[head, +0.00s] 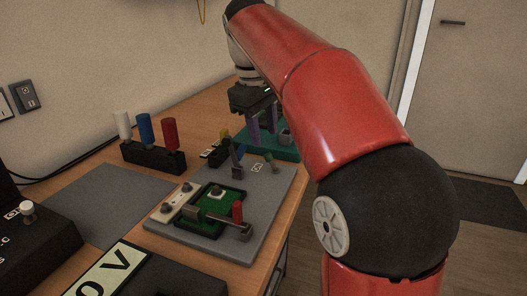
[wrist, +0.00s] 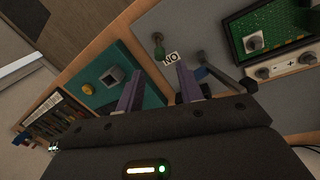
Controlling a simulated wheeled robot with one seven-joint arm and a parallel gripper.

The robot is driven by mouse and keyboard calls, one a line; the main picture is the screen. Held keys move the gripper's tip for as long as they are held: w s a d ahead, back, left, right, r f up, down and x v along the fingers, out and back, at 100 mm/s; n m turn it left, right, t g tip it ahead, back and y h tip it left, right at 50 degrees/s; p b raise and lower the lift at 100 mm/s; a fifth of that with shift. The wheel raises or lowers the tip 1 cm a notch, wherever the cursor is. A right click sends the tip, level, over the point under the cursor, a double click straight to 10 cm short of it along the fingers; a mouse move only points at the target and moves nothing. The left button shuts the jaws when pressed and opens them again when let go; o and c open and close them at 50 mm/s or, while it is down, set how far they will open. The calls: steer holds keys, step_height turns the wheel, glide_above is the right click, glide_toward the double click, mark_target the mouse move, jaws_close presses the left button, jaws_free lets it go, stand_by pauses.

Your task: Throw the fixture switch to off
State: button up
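The grey fixture board (head: 262,196) carries a small green-tipped lever (head: 269,159) beside a white ON label (head: 257,168). In the wrist view, the lever (wrist: 158,44) stands just beyond the fingertips, next to the label (wrist: 171,58). I take this lever to be the fixture switch; whether it is on or off is hard to tell. My gripper (head: 264,137) hangs above the board's far end, its purple fingers apart with nothing visible between them. In the wrist view, my gripper (wrist: 160,72) is open, and the lever appears apart from both fingers.
A green circuit board (head: 216,197) sits on the fixture, with a red-handled clamp (head: 238,212) in front. A dark angled lever (head: 237,160) stands close to my fingers. A teal base (head: 285,147) lies beyond. White, blue and red handles stand in a black block (head: 152,157).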

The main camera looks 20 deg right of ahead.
mark_target(268, 154)
steer(key=f, duration=0.2)
steer(key=f+b, duration=0.1)
steer(key=f, duration=0.2)
steer(key=d+f, duration=0.1)
steer(key=f, duration=0.1)
steer(key=shift+w+f+b, duration=0.2)
steer(key=shift+w+b, duration=0.1)
steer(key=shift+b, duration=0.05)
jaws_close()
